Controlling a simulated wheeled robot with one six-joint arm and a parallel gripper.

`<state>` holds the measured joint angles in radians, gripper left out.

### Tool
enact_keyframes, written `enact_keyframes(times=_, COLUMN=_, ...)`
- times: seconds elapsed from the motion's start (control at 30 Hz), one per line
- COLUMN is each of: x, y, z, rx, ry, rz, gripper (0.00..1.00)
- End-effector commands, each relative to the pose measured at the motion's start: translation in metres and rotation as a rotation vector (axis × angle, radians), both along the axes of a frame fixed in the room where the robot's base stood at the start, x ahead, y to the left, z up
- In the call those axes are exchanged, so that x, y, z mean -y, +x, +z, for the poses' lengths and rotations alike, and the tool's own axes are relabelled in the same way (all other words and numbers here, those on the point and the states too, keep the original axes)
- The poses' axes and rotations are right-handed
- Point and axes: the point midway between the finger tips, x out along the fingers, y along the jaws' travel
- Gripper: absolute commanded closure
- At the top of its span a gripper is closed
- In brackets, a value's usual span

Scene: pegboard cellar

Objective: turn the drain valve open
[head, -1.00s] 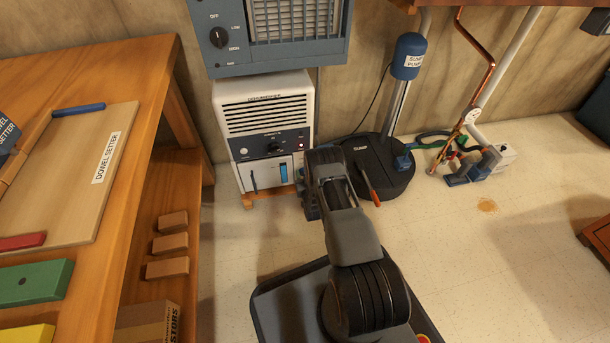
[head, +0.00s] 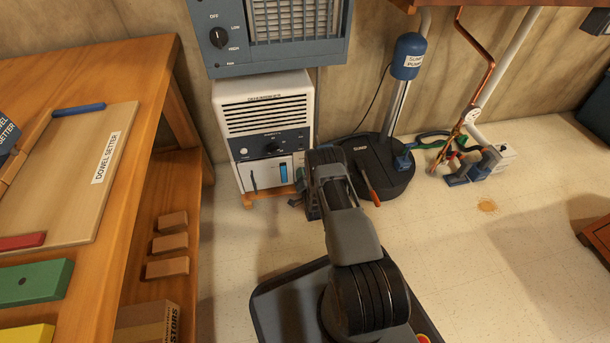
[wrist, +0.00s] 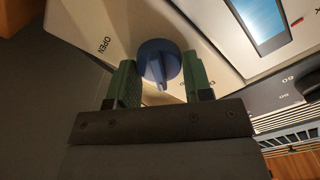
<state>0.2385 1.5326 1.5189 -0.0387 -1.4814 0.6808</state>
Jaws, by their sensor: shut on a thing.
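The white dehumidifier (head: 262,125) stands against the wall, with its lower right corner hidden behind my arm in the head view. In the wrist view its drain valve is a round blue knob (wrist: 160,62) with a raised ridge, on a pale panel. My gripper (wrist: 160,80) is shut on the knob, with one green finger on each side. The ridge points down the picture towards the gripper's palm, not at OPEN. In the head view my gripper (head: 298,203) is mostly hidden behind my arm.
A black sump lid (head: 375,170) with a red-handled lever (head: 371,188) is close right of my arm. A blue heater (head: 270,35) hangs above the dehumidifier. A wooden bench (head: 150,90) stands left.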

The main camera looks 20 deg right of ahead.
Motion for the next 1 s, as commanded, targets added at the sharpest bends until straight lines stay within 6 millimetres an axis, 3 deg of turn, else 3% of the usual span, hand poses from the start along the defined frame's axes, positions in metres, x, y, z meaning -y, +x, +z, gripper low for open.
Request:
enact_keyframes(times=0.6, x=0.0008, y=-0.0013, z=-0.0033, rx=0.11, ry=0.56, rz=0.001, gripper=0.78)
enact_keyframes(times=1.0, x=0.0011, y=-0.0015, z=-0.0045, rx=0.159, ry=0.806, rz=0.0, gripper=0.78)
